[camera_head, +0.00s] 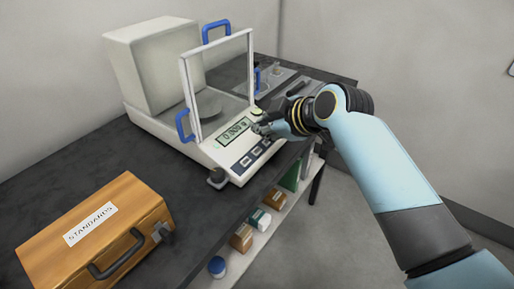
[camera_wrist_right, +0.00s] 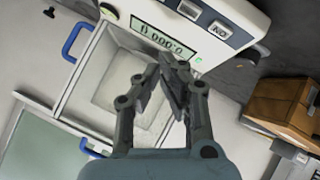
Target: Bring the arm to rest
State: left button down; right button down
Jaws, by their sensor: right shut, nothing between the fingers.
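My right arm (camera_head: 385,165) comes in from the right in the head view. Its gripper (camera_head: 262,128) is at the front right of the balance (camera_head: 215,155), close to the display and buttons. In the right wrist view the gripper (camera_wrist_right: 172,75) is shut and empty, with its fingertips in front of the balance's display (camera_wrist_right: 165,38). I cannot tell whether they touch the balance. The display reads zeros. My left gripper is in neither view.
A wooden case labelled STANDARDS (camera_head: 100,235) stands on the dark table (camera_head: 70,175) at the left front. A lower shelf (camera_head: 255,245) holds several jars and boxes. The floor at the right is clear.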

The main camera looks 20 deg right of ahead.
dwell(0.4)
jog(key=s+d+m+g+h, duration=0.2)
jog(key=s+d+m, duration=0.2)
jog(key=s, duration=0.7)
jog(key=s+d+m+g+h, duration=0.15)
jog(key=s+d+m, duration=0.25)
jog(key=s, duration=0.6)
jog(key=s+d+m+g+h, duration=0.2)
jog(key=s+d+m+g, duration=0.15)
jog(key=s, duration=0.75)
notch_tip(320, 180, down, 35)
jog(key=s+d+b, duration=0.2)
jog(key=d+b, duration=0.1)
jog(key=b, duration=0.5)
jog(key=s+f+g+b, duration=0.1)
jog(key=s+f+b, duration=0.4)
jog(key=s+f, duration=1.3)
notch_tip(320, 180, down, 3)
jog(key=shift+s+d+r+g, duration=0.2)
jog(key=shift+s+d+g, duration=0.1)
jog(key=shift+g, duration=0.1)
